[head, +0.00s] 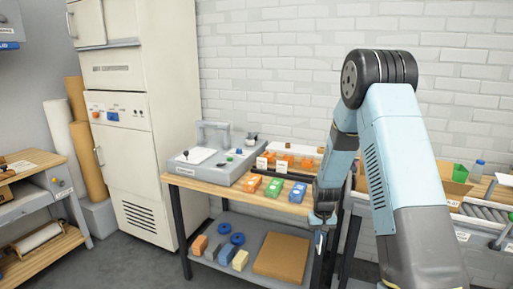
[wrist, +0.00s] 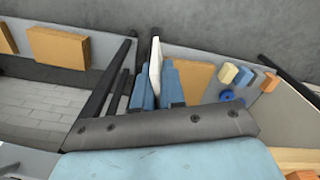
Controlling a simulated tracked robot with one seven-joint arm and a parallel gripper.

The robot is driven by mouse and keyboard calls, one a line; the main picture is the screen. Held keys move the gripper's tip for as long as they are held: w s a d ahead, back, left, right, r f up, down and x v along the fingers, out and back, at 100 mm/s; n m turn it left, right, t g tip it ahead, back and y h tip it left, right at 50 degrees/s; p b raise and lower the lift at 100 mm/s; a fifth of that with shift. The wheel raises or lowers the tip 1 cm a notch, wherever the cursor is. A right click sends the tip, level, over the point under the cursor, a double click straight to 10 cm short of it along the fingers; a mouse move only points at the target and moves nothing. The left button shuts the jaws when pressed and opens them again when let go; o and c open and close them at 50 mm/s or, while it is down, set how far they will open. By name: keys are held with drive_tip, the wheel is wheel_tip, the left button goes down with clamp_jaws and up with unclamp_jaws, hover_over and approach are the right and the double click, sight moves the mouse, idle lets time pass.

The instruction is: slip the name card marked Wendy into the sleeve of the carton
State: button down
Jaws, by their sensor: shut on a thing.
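My gripper (head: 321,224) hangs just off the right front of the wooden bench, below its top. In the wrist view, my gripper's two blue fingers (wrist: 157,82) are shut on a thin white card (wrist: 155,62), seen nearly edge-on. Its name cannot be read. In the head view only a small pale bit shows below the fingers. An open brown carton (head: 446,185) stands at the right behind my arm, with something green in it. A small white patch (head: 453,203) shows low on its front; I cannot tell whether it is the sleeve.
On the bench (head: 235,193) stand a grey machine (head: 215,160), orange, green and blue boxes (head: 274,187), and two small white cards (head: 262,162). The lower shelf holds blocks, blue rings and a brown board (head: 281,258). A roller conveyor (head: 480,214) runs at right.

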wheel_tip(320, 180, up, 38)
drive_tip(key=shift+f, duration=0.25)
idle(0.8)
wheel_tip(320, 180, down, 42)
drive_tip(key=shift+f, duration=0.1)
idle(0.4)
